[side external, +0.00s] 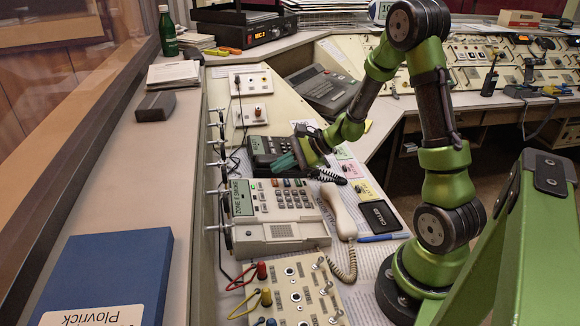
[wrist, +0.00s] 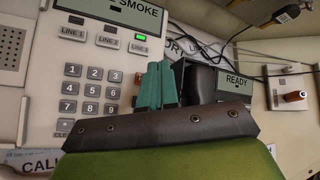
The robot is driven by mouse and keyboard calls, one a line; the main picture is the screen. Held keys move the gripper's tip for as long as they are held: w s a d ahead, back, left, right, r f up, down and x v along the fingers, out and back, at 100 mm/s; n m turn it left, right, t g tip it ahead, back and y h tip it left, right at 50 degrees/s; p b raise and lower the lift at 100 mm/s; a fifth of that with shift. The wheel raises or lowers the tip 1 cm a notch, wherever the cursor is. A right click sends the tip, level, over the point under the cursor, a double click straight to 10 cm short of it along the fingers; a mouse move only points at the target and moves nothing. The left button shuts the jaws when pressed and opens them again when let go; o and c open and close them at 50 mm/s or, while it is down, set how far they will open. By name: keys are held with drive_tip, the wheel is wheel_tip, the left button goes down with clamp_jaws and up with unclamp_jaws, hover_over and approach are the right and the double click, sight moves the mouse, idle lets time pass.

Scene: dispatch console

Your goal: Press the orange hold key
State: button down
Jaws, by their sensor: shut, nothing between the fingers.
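The beige desk phone (side external: 277,212) stands on the console, with its handset (side external: 338,211) on the near right side. In the wrist view its keypad (wrist: 91,90) and three line keys show; the LINE 3 key (wrist: 138,37) has a green light. A small orange patch (wrist: 134,101), which looks like the orange key, shows just left of my fingers and is partly hidden by them. My gripper (side external: 277,165) is shut and empty, its teal fingers close together above the phone's far edge. The fingers also show in the wrist view (wrist: 160,70). I cannot tell whether they touch anything.
A black phone (side external: 262,147) with a READY display (wrist: 238,84) stands just behind the beige phone, close to my fingers. A switch panel (side external: 290,292) with coloured cables lies in front.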

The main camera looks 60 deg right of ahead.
drive_tip(key=shift+a+f, duration=0.1)
drive_tip(key=shift+f, duration=0.6)
drive_tip(key=shift+w+f, duration=0.1)
drive_tip(key=shift+f, duration=0.05)
idle(1.5)
drive_tip(key=shift+f, duration=0.25)
drive_tip(key=shift+a+f, duration=0.1)
drive_tip(key=shift+f, duration=0.25)
idle(0.7)
drive_tip(key=shift+r, duration=0.75)
drive_tip(key=shift+s+d+r, duration=0.1)
drive_tip(key=shift+d+r, duration=0.05)
drive_tip(key=shift+r, duration=0.7)
drive_tip(key=shift+s+d+r, duration=0.1)
drive_tip(key=shift+s+r, duration=0.05)
drive_tip(key=shift+r, duration=0.65)
drive_tip(key=shift+s+d+r, duration=0.1)
drive_tip(key=shift+d+r, duration=0.05)
drive_tip(key=shift+r, duration=0.7)
